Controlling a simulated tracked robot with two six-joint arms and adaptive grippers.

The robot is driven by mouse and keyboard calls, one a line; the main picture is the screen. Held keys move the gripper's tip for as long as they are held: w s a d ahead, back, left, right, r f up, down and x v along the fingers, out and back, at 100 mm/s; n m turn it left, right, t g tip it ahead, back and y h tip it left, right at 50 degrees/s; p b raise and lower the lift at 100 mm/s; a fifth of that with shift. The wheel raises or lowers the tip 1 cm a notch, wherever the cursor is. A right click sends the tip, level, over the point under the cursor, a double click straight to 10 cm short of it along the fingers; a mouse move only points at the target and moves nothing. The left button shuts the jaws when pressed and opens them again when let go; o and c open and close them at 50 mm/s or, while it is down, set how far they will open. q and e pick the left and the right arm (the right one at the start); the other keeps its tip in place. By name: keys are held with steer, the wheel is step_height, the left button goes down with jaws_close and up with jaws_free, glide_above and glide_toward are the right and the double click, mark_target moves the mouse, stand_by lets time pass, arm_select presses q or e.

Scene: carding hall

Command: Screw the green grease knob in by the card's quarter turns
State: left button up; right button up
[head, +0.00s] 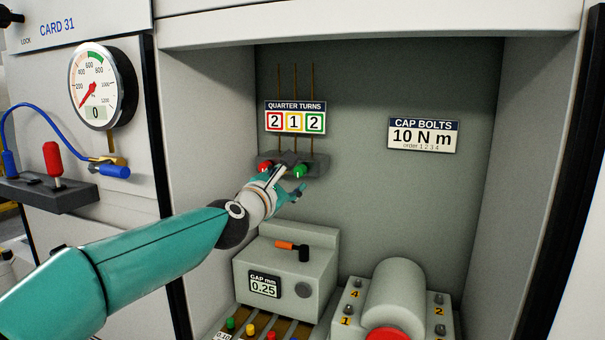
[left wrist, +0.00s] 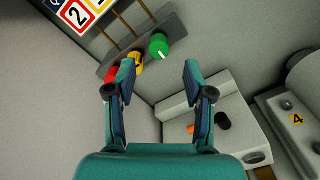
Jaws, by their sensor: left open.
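The green grease knob (head: 300,171) is the rightmost of three knobs on a dark block (head: 318,166) on the recess's back wall. It also shows in the left wrist view (left wrist: 159,46), with a pale mark on its face. The red knob (head: 265,168) is at the left; the yellow knob (left wrist: 136,62) is between them. The quarter-turns card (head: 295,118) above reads 2 in red, 1 in yellow, 2 in green. My left gripper (head: 290,180) is open and empty, just in front of the knobs. In the left wrist view its fingers (left wrist: 158,75) stand apart, with the green knob beyond the gap. My right gripper is out of view.
Below stands a grey gap box (head: 318,262) with an orange-handled tool on top. A machine with a rounded cover (head: 395,290) and numbered bolts is at the lower right. A cap bolts sign (head: 423,135) hangs right. A gauge (head: 102,85) is on the left panel.

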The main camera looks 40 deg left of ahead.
mark_target(299, 174)
arm_select(q)
steer(key=p+x, duration=0.1)
steer(key=x, duration=0.5)
steer(key=shift+w, duration=0.1)
jaws_close()
steer(key=shift+d+f, duration=0.15)
steer(key=shift+d, duration=0.4)
steer(key=shift+a, duration=0.4)
